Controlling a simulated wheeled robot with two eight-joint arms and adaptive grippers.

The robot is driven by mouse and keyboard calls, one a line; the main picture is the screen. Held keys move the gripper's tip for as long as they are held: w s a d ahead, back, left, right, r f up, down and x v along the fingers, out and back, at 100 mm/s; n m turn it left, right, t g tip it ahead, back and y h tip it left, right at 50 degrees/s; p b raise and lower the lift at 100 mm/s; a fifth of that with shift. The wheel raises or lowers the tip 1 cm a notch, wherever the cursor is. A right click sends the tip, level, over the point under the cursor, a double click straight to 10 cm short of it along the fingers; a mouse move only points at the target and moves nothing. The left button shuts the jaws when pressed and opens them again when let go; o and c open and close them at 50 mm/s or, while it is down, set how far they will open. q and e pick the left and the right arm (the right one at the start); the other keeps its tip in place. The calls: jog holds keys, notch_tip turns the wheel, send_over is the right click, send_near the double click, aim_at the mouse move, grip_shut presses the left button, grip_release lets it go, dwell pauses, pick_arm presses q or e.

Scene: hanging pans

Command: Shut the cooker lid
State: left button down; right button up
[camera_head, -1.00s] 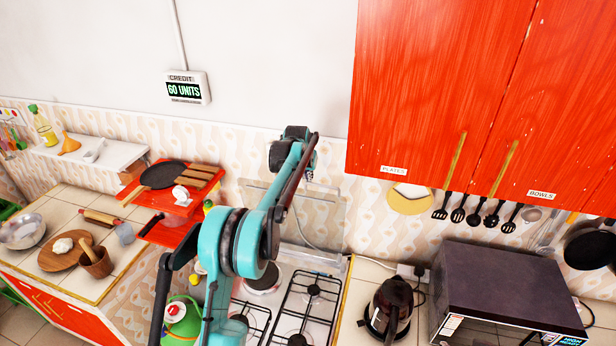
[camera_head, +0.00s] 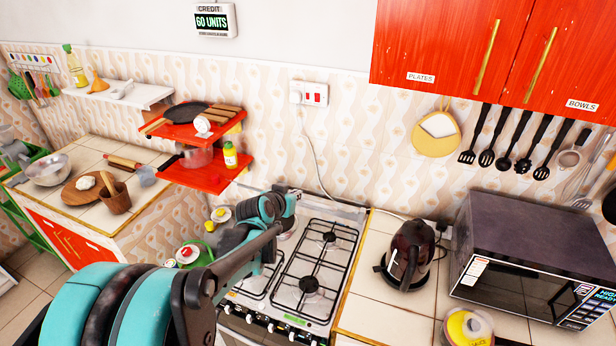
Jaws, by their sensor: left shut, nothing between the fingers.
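The cooker (camera_head: 310,285) stands at the centre, with black pan supports and burners on top and a row of knobs along its front. A pale, glassy strip that looks like part of the lid (camera_head: 345,212) runs along its back edge. The lid's exact angle is hard to tell, because the glass is clear and my arm covers the left side. My left arm comes in from the lower left. Its shut, empty gripper (camera_head: 290,198) is over the cooker's back left; its fingertips show poorly, and I cannot tell whether it touches the lid. My right gripper is out of view.
A dark kettle (camera_head: 408,255) and a microwave (camera_head: 535,260) stand on the counter right of the cooker. Red shelves (camera_head: 205,176) with bottles and a pan are at the left. A socket (camera_head: 309,93) with a cable is on the wall behind. Red cupboards hang above right.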

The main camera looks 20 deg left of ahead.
pick_arm(q)
jog(key=s+f+b, duration=0.5)
jog(key=f+b, duration=0.3)
jog(key=f, duration=0.3)
jog(key=s+f+b, duration=0.4)
jog(key=f+b, duration=0.4)
jog(key=f, duration=0.3)
jog(key=s+d+f+b, duration=0.1)
jog(key=s+f+b, duration=0.4)
jog(key=f+b, duration=0.4)
jog(key=shift+s+f, duration=0.15)
jog(key=shift+f, duration=0.4)
jog(key=shift+s+f, duration=0.15)
jog(key=shift+f, duration=0.4)
jog(key=shift+s+d+f+b, duration=0.15)
jog(key=shift+s+f+b, duration=0.15)
jog(key=shift+f+b, duration=0.3)
